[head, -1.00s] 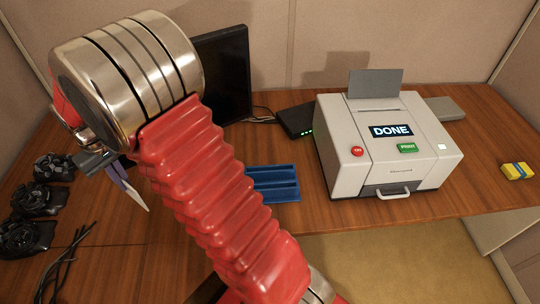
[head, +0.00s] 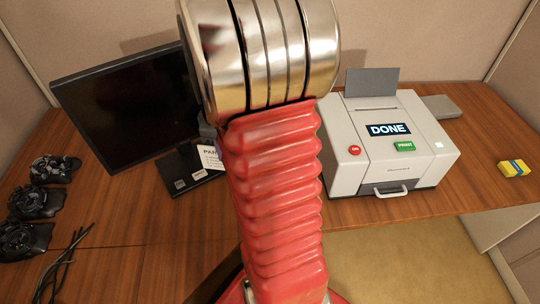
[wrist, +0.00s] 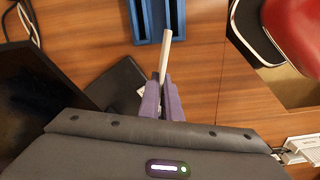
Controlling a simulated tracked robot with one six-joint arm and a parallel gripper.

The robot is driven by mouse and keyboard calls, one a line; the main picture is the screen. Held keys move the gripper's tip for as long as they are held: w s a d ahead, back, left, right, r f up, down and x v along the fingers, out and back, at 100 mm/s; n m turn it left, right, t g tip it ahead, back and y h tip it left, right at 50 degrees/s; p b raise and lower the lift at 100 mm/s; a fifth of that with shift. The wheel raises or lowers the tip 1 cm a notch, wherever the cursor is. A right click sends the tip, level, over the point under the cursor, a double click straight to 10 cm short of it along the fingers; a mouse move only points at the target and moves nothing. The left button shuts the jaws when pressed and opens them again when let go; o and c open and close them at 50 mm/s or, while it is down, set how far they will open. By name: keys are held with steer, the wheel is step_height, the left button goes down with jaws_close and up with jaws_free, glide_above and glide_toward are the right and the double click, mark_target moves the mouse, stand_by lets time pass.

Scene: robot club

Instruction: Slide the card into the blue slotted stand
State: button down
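My gripper (wrist: 161,100) is shut on the white card (wrist: 165,55), which shows almost edge-on in the wrist view and sticks out past the purple fingertips. In the head view, the card (head: 209,157) shows part of its printed face left of my arm, with letters starting "PA". The blue slotted stand (wrist: 143,22) is at the top of the wrist view, with the card's far end close to or over its slot area; contact cannot be told. In the head view, my arm hides the stand and the fingers.
A black monitor (head: 130,105) stands left of my arm. A white printer (head: 385,150) reading "DONE" stands to the right. Several black controllers (head: 38,202) and dark cables (head: 65,262) lie at the left. A yellow block (head: 513,169) lies far right.

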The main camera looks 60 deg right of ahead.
steer(key=s+d+n, duration=0.2)
steer(key=s+d, duration=0.3)
steer(key=s, duration=0.7)
steer(key=shift+s+d+n, duration=0.2)
steer(key=shift+d+n, duration=0.2)
steer(key=shift+f, duration=0.1)
steer(key=shift+f, duration=1.85)
steer(key=shift+f, duration=2.1)
stand_by(1.7)
steer(key=c, duration=2.4)
jaws_free()
steer(key=shift+c, duration=0.2)
steer(key=o, duration=0.5)
steer(key=shift+o, duration=0.5)
